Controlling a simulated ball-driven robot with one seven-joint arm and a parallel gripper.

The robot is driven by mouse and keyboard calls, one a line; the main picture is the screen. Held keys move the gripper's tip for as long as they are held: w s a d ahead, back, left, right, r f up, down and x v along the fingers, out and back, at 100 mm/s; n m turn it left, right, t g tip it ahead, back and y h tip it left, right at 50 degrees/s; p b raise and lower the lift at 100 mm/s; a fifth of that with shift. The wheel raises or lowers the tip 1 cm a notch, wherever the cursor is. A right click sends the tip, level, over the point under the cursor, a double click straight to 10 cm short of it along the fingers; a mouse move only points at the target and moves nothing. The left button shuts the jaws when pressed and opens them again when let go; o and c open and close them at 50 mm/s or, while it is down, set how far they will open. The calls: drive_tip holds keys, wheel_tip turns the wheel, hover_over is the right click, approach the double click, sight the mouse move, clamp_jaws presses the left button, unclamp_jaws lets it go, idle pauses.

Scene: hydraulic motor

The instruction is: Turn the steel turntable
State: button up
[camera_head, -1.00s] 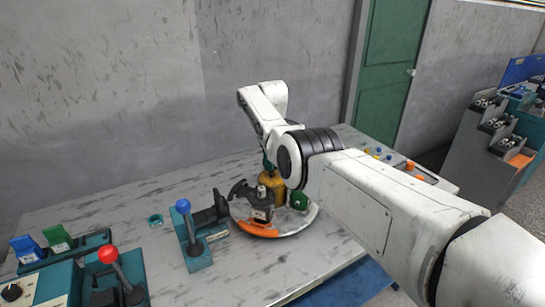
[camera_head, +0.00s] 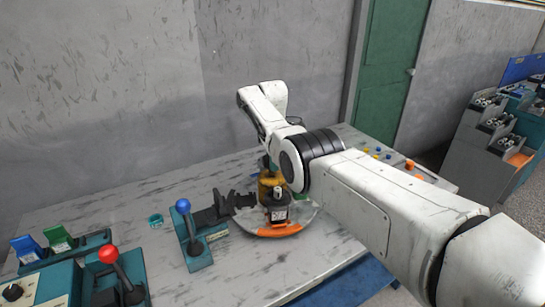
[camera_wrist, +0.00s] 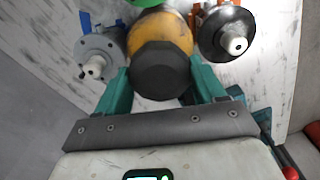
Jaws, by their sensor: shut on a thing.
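The steel turntable (camera_head: 247,226) is a round plate with an orange rim patch (camera_head: 280,231) now facing front, on the workbench in the head view. A yellow post (camera_head: 267,186) stands on it; the wrist view shows it from above as a yellow body (camera_wrist: 172,30) with a black many-sided cap (camera_wrist: 160,70). My gripper (camera_wrist: 160,76) is shut on this post, a teal finger on each side. In the head view my arm hides most of the gripper. A dark motor (camera_head: 276,206) stands at the front of the turntable.
In the wrist view, a grey flanged motor (camera_wrist: 97,52) and a black motor (camera_wrist: 228,34) flank the post closely. In the head view, a blue-knobbed lever (camera_head: 184,207) stands left of the turntable and a red-knobbed lever (camera_head: 109,256) further left. The bench front is clear.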

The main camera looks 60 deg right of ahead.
drive_tip(key=shift+w+r+n, duration=0.15)
drive_tip(key=shift+n, duration=1.95)
drive_tip(key=o, duration=1.5)
wheel_tip(320, 180, up, 11)
drive_tip(key=shift+f+b, duration=0.2)
drive_tip(key=shift+b, duration=0.4)
